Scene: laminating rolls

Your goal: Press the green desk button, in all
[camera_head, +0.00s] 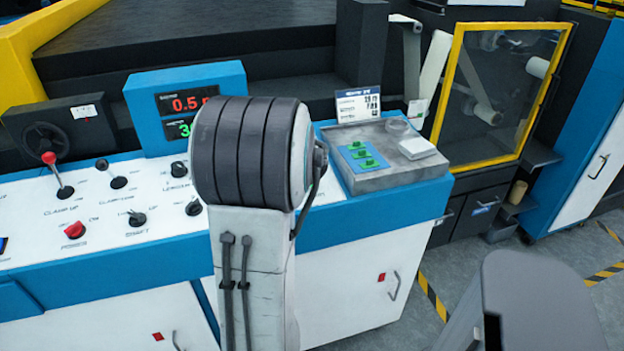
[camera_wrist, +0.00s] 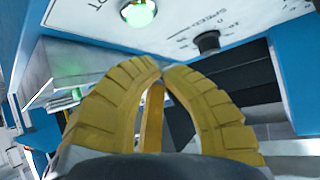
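A round, lit green button (camera_wrist: 138,14) in a metal ring sits on the white control panel (camera_wrist: 185,28) at the top of the wrist view. My gripper (camera_wrist: 162,68) has yellow ribbed fingers whose tips meet; it looks shut and holds nothing. The fingertips appear just below the button in the picture, apart from it. In the head view my arm covers part of the panel (camera_head: 118,205), and neither this button nor my gripper can be made out there.
A black dial (camera_wrist: 207,41) is right of the button. A red-knobbed lever (camera_head: 58,175), red knob (camera_head: 75,230) and blue display (camera_head: 185,105) are on the left.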

